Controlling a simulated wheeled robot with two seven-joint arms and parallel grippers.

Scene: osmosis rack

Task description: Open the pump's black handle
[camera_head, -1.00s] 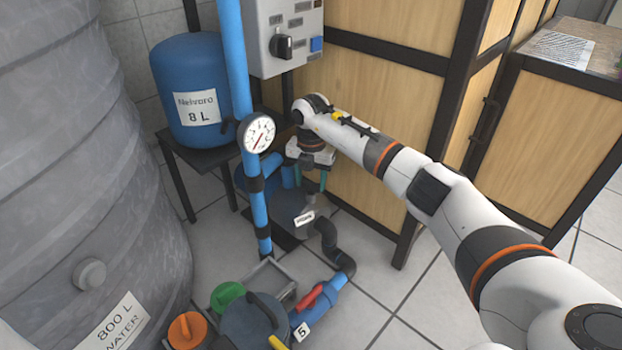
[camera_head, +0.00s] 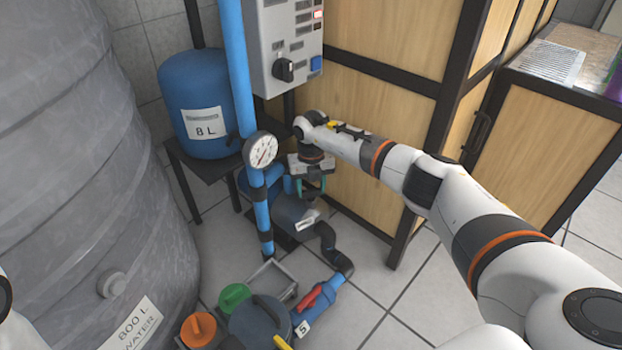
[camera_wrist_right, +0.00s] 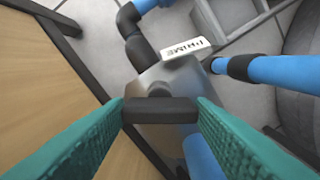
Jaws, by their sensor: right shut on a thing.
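The pump (camera_head: 288,211) is a grey body on the floor beside the blue pipe, with a white PRIME label. In the right wrist view its top (camera_wrist_right: 176,78) carries the black handle (camera_wrist_right: 160,111), a short dark bar. My right gripper (camera_head: 311,194) points down over the pump. In the wrist view its two teal fingers (camera_wrist_right: 161,108) are shut on the black handle, one at each end of the bar. In the head view the handle is hidden by the gripper. My left gripper is not in view.
A blue pipe with a gauge (camera_head: 260,150) stands close left of the gripper. A grey control box (camera_head: 285,45) hangs above, and a wooden cabinet (camera_head: 370,110) stands behind. A black elbow hose (camera_head: 330,248) and a red-handled valve (camera_head: 310,295) lie in front. Floor at right is clear.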

